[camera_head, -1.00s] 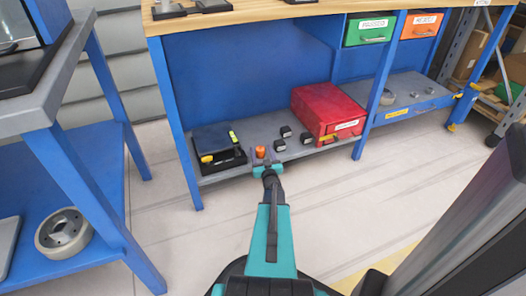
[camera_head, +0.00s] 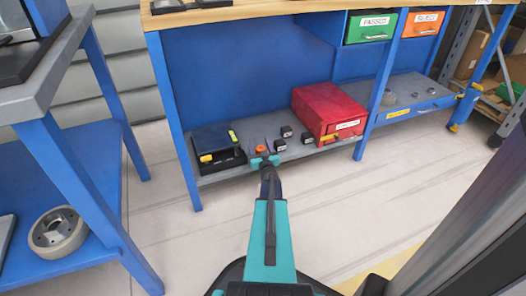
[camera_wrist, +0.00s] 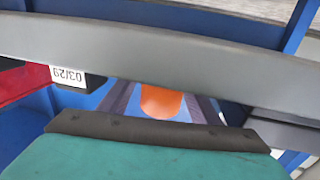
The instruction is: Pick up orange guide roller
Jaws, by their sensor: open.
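The orange guide roller (camera_head: 260,149) is a small orange cylinder on the grey lower shelf of the blue workbench. In the wrist view the roller (camera_wrist: 160,102) shows between my two dark fingers, its far side partly hidden. My gripper (camera_head: 265,158) is open at the front edge of the shelf, with its fingers reaching in on either side of the roller. I cannot tell whether the fingers touch it.
A black tray with a dark box (camera_head: 214,145) stands left of the roller. Small black blocks (camera_head: 286,132) and a red case (camera_head: 328,114) lie to the right. The grey shelf edge (camera_head: 220,177) runs close below my gripper, and the workbench top overhangs above.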

